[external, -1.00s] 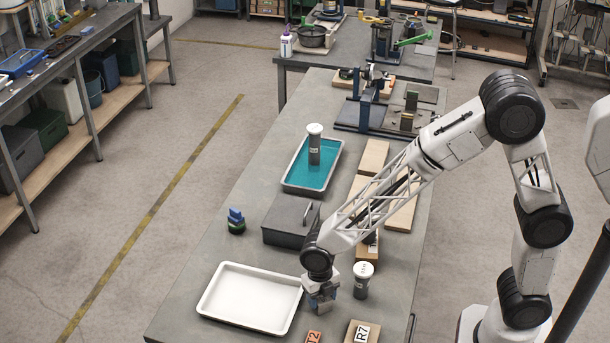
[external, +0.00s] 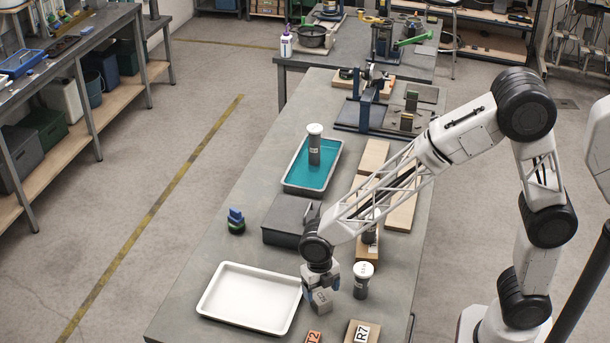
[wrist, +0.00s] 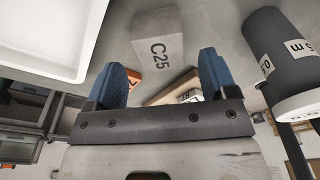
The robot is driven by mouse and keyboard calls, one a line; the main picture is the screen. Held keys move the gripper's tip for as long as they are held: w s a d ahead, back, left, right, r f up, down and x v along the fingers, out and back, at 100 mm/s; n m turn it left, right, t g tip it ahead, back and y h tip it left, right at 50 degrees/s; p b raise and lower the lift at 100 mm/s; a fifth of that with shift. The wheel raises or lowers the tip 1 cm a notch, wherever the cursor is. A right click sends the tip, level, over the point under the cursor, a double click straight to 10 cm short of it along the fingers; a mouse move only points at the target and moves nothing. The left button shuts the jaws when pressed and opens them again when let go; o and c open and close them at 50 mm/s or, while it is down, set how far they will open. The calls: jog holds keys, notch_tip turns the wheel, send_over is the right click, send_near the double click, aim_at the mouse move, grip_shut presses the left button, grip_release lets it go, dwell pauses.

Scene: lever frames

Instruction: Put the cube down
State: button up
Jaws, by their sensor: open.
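The cube is a light grey block marked C25 (wrist: 158,38). It stands on the grey bench top, and in the external view it shows just under my gripper as a small grey block (external: 321,301). My gripper (wrist: 162,62) is open, its two blue fingers spread wide. In the wrist view the cube lies beyond the fingertips, apart from them, with nothing between the fingers. In the external view my gripper (external: 321,279) is just above the cube, and the fingers are partly hidden.
An empty white tray (external: 232,312) is just left of the cube. A dark canister with a white lid (external: 362,284) stands close on the right. Labelled blocks R7 (external: 357,335) and T2 (external: 313,338) are in front. A grey box (external: 284,236) is behind.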

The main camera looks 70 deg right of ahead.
aim_at(321, 293)
notch_tip(321, 293, up, 9)
jog(key=shift+w+d, duration=0.35)
jog(key=shift+d, duration=0.05)
dwell(0.8)
jog(key=s+d+r+m+t, duration=0.1)
jog(key=s+d+r+m, duration=0.2)
jog(key=s+m, duration=0.6)
jog(key=s+d+r+m+t, duration=0.1)
jog(key=s+d+r+m, duration=0.3)
jog(key=s+m, duration=0.5)
jog(key=s+d+r+m+t+h, duration=0.1)
jog(key=s+d+r+m, duration=0.2)
jog(key=s+m, duration=0.6)
jog(key=shift+s+d+r+t, duration=0.3)
jog(key=shift+s+d, duration=1.1)
jog(key=shift+s, duration=0.35)
